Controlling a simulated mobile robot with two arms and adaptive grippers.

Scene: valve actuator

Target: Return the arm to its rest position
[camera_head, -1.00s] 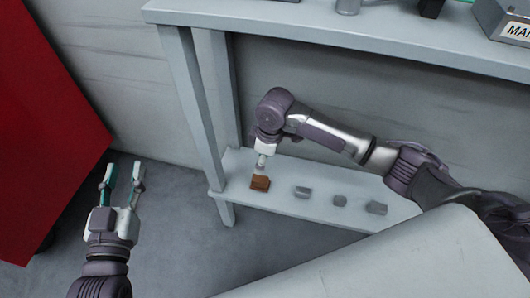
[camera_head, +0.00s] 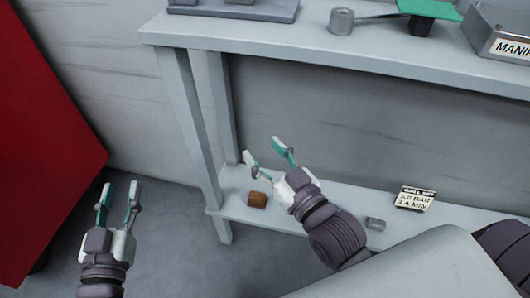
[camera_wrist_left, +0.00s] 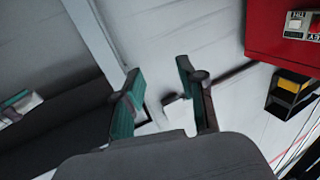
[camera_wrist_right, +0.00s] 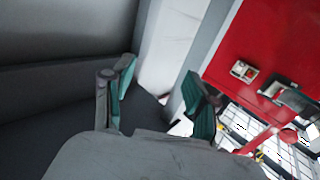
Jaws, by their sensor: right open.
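My right gripper (camera_head: 268,152) is open and empty in the head view. It is raised in front of the lower shelf, its fingers pointing up and away, up and to the right of the brown block. In the right wrist view its two green-padded fingers (camera_wrist_right: 160,95) stand apart with nothing between them. My left gripper (camera_head: 119,192) is open and empty at the lower left of the head view, over the floor. Its parted fingers (camera_wrist_left: 160,88) also show in the left wrist view.
A brown block (camera_head: 257,200) and a grey piece (camera_head: 375,223) lie on the lower shelf (camera_head: 285,222), near a small lettered sign (camera_head: 414,198). The upper shelf (camera_head: 330,55) bears a grey cylinder (camera_head: 342,21). A red panel (camera_head: 40,150) stands at left. Floor between is clear.

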